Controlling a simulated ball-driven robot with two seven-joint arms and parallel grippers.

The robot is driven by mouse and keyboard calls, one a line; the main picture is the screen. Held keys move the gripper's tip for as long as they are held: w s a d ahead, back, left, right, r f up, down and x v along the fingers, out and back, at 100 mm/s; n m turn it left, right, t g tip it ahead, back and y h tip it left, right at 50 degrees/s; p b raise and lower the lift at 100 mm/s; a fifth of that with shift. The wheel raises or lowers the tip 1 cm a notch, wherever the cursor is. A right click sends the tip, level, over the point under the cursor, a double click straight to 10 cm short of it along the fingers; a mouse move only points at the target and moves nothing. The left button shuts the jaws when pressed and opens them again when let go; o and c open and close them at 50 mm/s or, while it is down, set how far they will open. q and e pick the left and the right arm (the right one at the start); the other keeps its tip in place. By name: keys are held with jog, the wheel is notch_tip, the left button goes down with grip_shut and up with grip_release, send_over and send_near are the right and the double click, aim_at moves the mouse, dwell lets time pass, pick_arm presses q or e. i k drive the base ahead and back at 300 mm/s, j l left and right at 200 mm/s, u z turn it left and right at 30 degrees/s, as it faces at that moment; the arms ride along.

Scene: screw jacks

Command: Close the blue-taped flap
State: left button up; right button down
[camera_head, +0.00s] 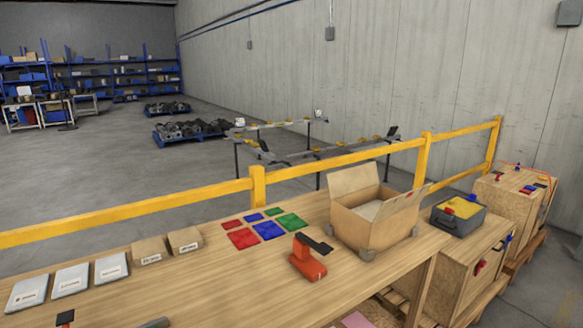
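An open cardboard box (362,232) stands on the wooden workbench (200,285), toward its right end. One flap (352,180) stands up at the back left. Something pale lies inside the box. I cannot make out blue tape on any flap; the front flaps are not clearly visible. Neither of my grippers shows in the head view.
A red tool with a black handle (308,262) stands left of the box. Red, blue and green squares (268,230), two small cartons (150,250) and white labelled packs (70,280) lie further left. A yellow rail (340,162) runs behind the bench. A grey toolbox (458,218) is at the right.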

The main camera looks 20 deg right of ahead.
aim_at(344, 181)
jog(key=i+l+u, duration=0.15)
jog(key=l+u, duration=0.75)
jog(key=l, duration=0.15)
jog(key=l+u, duration=0.45)
jog(key=i+l, duration=0.05)
jog(key=l, duration=0.05)
